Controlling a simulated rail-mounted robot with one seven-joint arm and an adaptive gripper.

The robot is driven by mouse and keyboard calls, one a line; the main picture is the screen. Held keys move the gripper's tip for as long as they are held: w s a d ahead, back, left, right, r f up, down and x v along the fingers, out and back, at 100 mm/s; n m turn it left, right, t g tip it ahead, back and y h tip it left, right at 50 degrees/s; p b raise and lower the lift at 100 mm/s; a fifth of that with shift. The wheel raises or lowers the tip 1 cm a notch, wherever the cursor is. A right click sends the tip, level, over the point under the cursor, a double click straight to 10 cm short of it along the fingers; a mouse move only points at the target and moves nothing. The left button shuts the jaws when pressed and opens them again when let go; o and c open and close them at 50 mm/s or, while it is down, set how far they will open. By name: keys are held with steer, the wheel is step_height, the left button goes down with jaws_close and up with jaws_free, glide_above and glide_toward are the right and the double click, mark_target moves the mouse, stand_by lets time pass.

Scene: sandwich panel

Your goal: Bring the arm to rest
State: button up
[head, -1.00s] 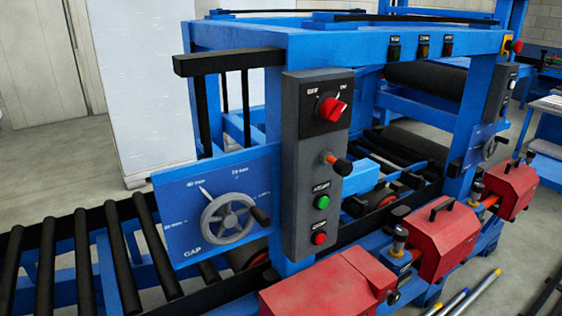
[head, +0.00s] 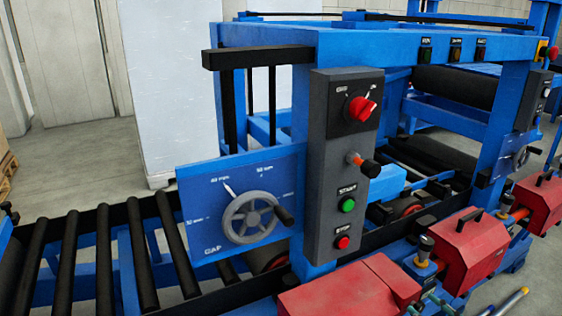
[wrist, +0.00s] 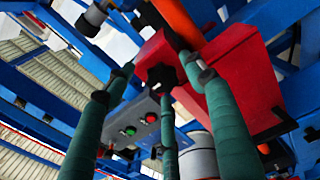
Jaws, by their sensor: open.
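My gripper (wrist: 158,75) shows in the wrist view as green-wrapped fingers with dark joints. The fingers are spread apart with nothing held between them. Beyond them are a red housing (wrist: 235,75) and a grey control box (wrist: 142,125) with a green and a red button. I cannot tell how close the fingers are to the housing. In the head view most of the arm is out of frame; small teal parts at the bottom edge, right of the front red housing (head: 345,290), may be my fingers.
The blue machine frame (head: 400,45) carries a grey control panel (head: 335,210) with a red selector knob (head: 361,109). A gap handwheel (head: 250,216) sits left of it. A black roller conveyor (head: 105,250) runs to the left. Red housings (head: 447,245) line the front. Open floor lies behind the conveyor.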

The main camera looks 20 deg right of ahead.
steer(key=n+b, duration=0.1)
steer(key=n, duration=0.2)
steer(key=shift+s+f, duration=0.1)
steer(key=n+b, duration=0.2)
steer(key=n, duration=0.2)
steer(key=shift+b, duration=0.3)
steer(key=n+b, duration=0.2)
steer(key=n, duration=0.1)
steer(key=shift+a+n, duration=0.1)
steer(key=shift+n, duration=0.2)
steer(key=shift+r+n+b, duration=0.3)
steer(key=shift+n+b, duration=0.25)
steer(key=shift+n, duration=0.45)
steer(key=shift+s, duration=0.1)
